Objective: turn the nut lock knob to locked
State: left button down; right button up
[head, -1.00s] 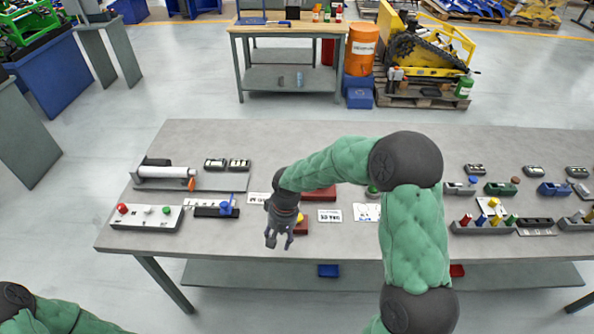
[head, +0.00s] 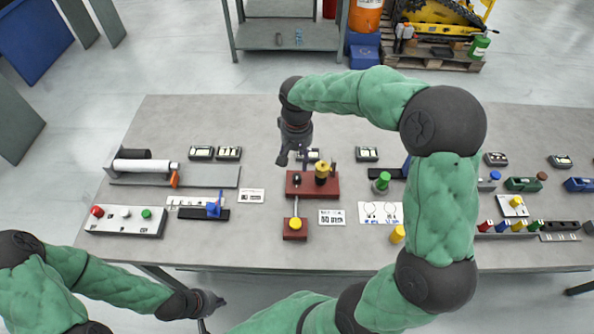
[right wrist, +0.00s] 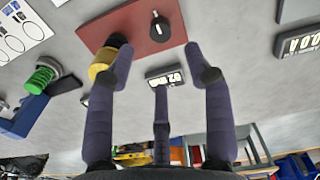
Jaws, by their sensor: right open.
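A red plate (head: 328,190) lies on the table and bears a small black knob (head: 297,180) and a yellow cylinder with a dark top (head: 321,176). The right wrist view shows the black knob (right wrist: 160,28) with a light pointer mark, on the red plate (right wrist: 136,22), with the yellow cylinder (right wrist: 104,62) beside it. I cannot read a lock label on the knob. My right gripper (head: 293,158) is open and empty just behind the plate, its fingers (right wrist: 166,65) apart and not touching the knob. My left gripper (head: 212,306) is low, in front of the table; its jaws are unclear.
A rod runs from the plate to a red block with a yellow button (head: 295,223). A green knob (head: 382,181) stands to the right. A white button box (head: 125,218) and a roller fixture (head: 145,165) are at left. Labels lie between.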

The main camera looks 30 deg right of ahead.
aim_at(297, 177)
notch_tip(297, 177, down, 9)
jog(key=shift+r+b, duration=0.15)
jog(key=shift+b, duration=0.8)
grip_shut()
